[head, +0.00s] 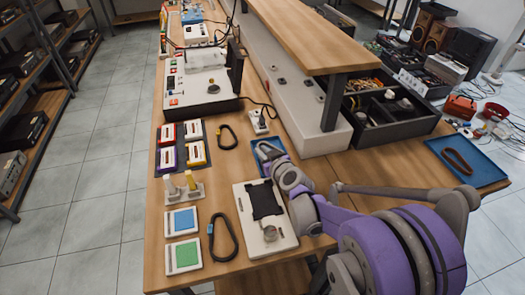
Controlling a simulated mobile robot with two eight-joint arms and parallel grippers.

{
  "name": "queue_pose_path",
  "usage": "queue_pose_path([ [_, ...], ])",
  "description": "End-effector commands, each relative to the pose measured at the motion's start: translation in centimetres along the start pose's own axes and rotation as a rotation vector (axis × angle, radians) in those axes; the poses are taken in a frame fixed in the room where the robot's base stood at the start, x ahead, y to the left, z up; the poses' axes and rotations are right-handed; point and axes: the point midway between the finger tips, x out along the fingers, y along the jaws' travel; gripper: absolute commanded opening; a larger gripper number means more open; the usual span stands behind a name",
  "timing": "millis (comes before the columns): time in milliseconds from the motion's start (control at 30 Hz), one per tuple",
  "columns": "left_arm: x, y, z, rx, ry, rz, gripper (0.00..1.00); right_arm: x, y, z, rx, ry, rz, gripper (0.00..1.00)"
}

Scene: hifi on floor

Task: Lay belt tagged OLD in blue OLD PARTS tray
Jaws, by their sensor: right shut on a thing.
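A brown belt loop (457,161) lies inside a blue tray (483,178) on the bench at the right; no tag lettering can be read. A black belt (228,136) with an orange tag and another black belt (212,243) with a blue tag lie on the bench. My right gripper (266,152) is low over the bench, beyond the white deck and far left of the tray with the brown belt. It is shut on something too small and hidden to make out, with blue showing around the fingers. My left gripper is out of view.
A white deck (286,240) with a dark panel stands in front. Blue and green pads (183,253), cassettes (195,153) and small bottles (190,180) stand at the left. A black parts box (415,122) and a raised shelf (300,40) stand behind my right arm.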

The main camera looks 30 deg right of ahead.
Motion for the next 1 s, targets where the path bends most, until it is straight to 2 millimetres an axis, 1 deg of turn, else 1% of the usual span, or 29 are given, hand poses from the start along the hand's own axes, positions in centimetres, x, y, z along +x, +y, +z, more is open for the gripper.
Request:
queue_pose_path([
  [167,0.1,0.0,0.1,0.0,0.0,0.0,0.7,0.1,0.0,0.3,0.0,0.0,0.0,0.0],
  [200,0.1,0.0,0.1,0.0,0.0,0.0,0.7,0.1,0.0,0.3,0.0,0.0,-0.001,0.22],
  [333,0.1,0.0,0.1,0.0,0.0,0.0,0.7,0.1,-0.1,0.3,0.0,0.0,-0.001,0.45],
  [633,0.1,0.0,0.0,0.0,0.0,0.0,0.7,0.0,-0.1,0.2,0.001,-0.001,-0.002,0.45],
  [767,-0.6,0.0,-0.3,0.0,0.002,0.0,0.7,-0.4,0.0,-0.9,0.001,0.0,-0.002,0.45],
  [867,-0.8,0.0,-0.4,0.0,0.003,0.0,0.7,-2.1,0.0,-1.0,0.001,0.0,0.0,0.45],
  [1000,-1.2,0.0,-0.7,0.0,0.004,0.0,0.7,-5.4,0.1,-1.0,0.002,0.0,0.001,0.45],
])
